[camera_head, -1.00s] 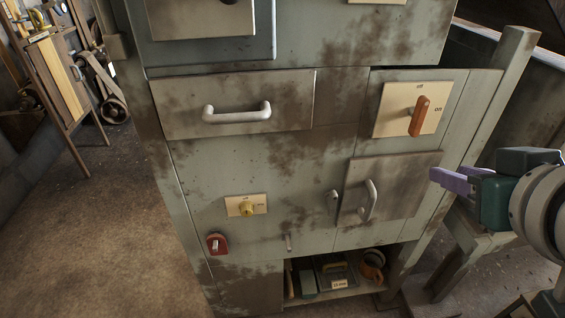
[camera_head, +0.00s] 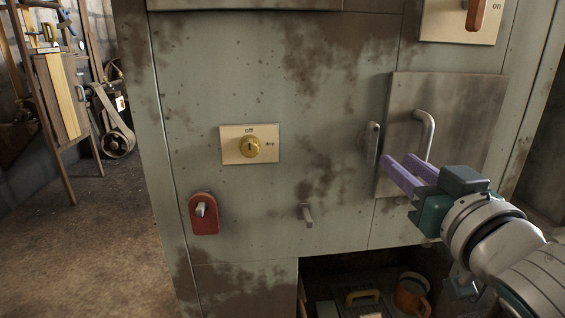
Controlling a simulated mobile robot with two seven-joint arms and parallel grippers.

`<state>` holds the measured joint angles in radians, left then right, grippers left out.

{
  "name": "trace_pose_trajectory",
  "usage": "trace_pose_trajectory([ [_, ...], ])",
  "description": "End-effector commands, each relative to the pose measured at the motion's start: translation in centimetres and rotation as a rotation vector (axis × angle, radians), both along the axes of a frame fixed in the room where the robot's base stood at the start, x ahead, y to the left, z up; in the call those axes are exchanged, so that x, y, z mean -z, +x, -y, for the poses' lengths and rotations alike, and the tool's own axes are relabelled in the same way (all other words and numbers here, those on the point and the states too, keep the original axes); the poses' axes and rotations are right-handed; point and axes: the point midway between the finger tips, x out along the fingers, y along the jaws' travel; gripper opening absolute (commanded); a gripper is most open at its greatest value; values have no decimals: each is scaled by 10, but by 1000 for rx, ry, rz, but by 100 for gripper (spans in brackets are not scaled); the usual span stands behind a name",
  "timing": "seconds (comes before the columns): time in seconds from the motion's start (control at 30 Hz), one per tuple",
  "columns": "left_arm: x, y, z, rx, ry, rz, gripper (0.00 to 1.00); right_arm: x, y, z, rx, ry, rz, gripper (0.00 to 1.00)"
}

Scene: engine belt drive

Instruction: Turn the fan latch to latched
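No label in the head view reads "fan latch", so I cannot tell which fitting it is. A red plate with a grey turning knob (camera_head: 203,212) is at the lower left of the grey-green cabinet. A small grey lever (camera_head: 306,213) sticks out right of it. A slim grey handle (camera_head: 371,143) stands upright beside the small door (camera_head: 463,112). My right gripper (camera_head: 396,162) is in front of that door's lower left part, its purple fingers a little apart with nothing between them. My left gripper is out of view.
A yellow key-like knob (camera_head: 250,147) sits on a cream plate marked "off". An orange switch handle (camera_head: 475,14) is at the upper right. The door has a curved handle (camera_head: 425,133) near my fingers. An open shelf below holds tools and an orange mug-like thing (camera_head: 411,299).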

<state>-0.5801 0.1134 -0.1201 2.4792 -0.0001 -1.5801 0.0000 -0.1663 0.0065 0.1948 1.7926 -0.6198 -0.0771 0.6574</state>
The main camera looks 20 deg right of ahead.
Motion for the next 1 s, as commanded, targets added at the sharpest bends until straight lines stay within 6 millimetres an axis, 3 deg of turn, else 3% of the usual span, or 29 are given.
trace_pose_trajectory([
  [0.6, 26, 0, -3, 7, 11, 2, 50, 1, 87, 21, 0, -4, 2, 34],
  [1.0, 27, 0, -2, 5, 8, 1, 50, -1, 95, 23, 0, -1, 1, 34],
])
